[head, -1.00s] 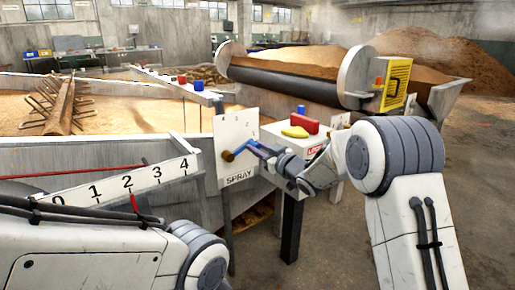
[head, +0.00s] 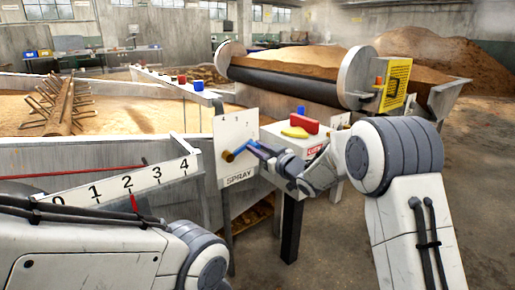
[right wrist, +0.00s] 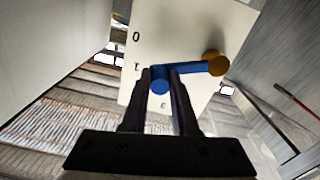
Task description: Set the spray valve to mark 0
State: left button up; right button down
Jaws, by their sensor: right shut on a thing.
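The spray valve is a white plate (head: 236,172) lettered SPRAY, with a brass hub (head: 228,156) and a blue lever (head: 243,147). My right gripper (right wrist: 160,82) is shut on the blue knob at the lever's free end. In the right wrist view the lever (right wrist: 192,69) runs left and slightly down from the hub (right wrist: 216,62). Marks 0 and 1 show on the plate (right wrist: 170,25) above the knob and 3 below it; the fingers and knob hide the part between. The lever does not point at 0. My left gripper is out of view.
A white scale (head: 115,188) numbered 0 to 4 has a red pointer near 2. Right of the valve, a white box (head: 290,140) carries a red block (head: 304,123) and a yellow piece (head: 295,132). A grain trough (head: 110,110) lies behind; open floor is at right.

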jog(key=m+p, duration=0.1)
jog(key=f+m+p, duration=0.1)
jog(key=p, duration=0.1)
jog(key=shift+w+d+f+m, duration=0.2)
jog(key=shift+d+m, duration=0.05)
jog(key=shift+m, duration=0.15)
jog(key=shift+f+m+p, duration=0.75)
jog(key=shift+f+m, duration=0.15)
jog(key=c, duration=0.7)
grip_release()
